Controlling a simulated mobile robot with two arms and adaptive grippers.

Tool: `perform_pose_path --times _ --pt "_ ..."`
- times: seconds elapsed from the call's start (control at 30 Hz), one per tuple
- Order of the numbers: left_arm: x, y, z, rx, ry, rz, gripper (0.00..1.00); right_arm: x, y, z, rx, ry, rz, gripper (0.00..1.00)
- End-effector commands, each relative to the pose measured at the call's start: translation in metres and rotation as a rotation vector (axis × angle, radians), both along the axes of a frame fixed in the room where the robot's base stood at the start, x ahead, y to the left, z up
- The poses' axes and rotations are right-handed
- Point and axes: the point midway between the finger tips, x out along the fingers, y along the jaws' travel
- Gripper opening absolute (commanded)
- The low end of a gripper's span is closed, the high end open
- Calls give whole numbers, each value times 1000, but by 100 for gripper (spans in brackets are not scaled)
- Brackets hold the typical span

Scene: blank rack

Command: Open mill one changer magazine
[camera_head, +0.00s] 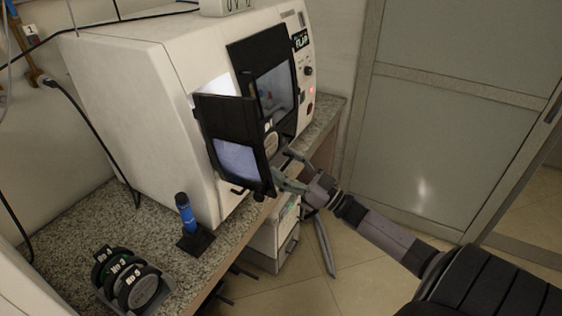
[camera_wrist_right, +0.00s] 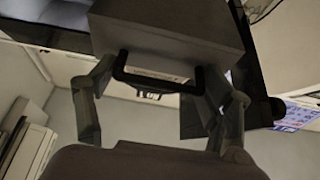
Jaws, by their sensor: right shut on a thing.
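The white mill (camera_head: 140,90) stands on a speckled counter, with a black-framed window panel (camera_head: 236,145) swung out from its front. My right gripper (camera_head: 283,180) is at the mill's front, beside the lower right of that panel. In the right wrist view, a grey box-shaped part (camera_wrist_right: 168,32) with a black U-shaped handle (camera_wrist_right: 158,80) lies between the fingers of my right gripper (camera_wrist_right: 160,88), which is shut on the handle. A round disc (camera_head: 271,143) shows in the opening behind the panel. My left gripper is not in view.
A holder with several labelled round discs (camera_head: 128,280) and a blue cylinder (camera_head: 187,215) on a black stand are on the counter (camera_head: 75,225). A cabinet-like white unit (camera_head: 275,235) stands below. A glass door (camera_head: 450,110) is at the right, with open floor before it.

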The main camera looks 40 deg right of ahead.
Motion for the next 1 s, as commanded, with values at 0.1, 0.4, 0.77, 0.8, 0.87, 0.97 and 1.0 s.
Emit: perform_pose_path --times 0.1,0.4,0.77,0.8,0.87,0.97,1.0 --pt "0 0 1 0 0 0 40 -1 -3 3 0 -4 -3 24" --pt "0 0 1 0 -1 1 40 -2 -3 3 0 -5 -3 24" --pt "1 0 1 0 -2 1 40 -2 -2 2 0 -3 -2 90" --pt "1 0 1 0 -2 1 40 -2 -2 2 1 -3 -1 92" --pt "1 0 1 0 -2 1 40 -2 -2 1 1 -3 -1 92" --pt "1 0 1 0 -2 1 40 -2 -2 1 0 -2 -1 92" --pt "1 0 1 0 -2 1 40 -2 -2 1 0 -2 -1 92"
